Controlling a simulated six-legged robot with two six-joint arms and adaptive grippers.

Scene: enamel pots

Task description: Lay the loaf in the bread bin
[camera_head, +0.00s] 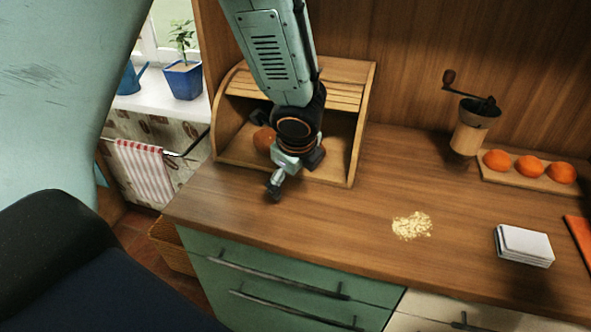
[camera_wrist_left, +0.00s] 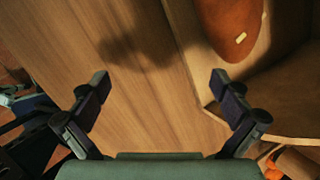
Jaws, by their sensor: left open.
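The wooden bread bin (camera_head: 356,140) stands at the back left of the counter with its slatted roll front raised. The brown loaf (camera_head: 263,139) lies inside the bin toward its left, partly hidden behind my left arm. In the left wrist view the loaf (camera_wrist_left: 228,30) is at the upper right, on the bin's floor (camera_wrist_left: 278,100). My left gripper (camera_head: 291,181) is in front of the bin's opening, low over the counter. In the wrist view its jaws (camera_wrist_left: 160,84) are wide apart and empty, clear of the loaf. My right gripper is not in view.
Crumbs (camera_head: 412,226) lie mid-counter. A coffee grinder (camera_head: 469,130) and a board with oranges (camera_head: 528,168) stand at the right. The counter around the crumbs is otherwise clear.

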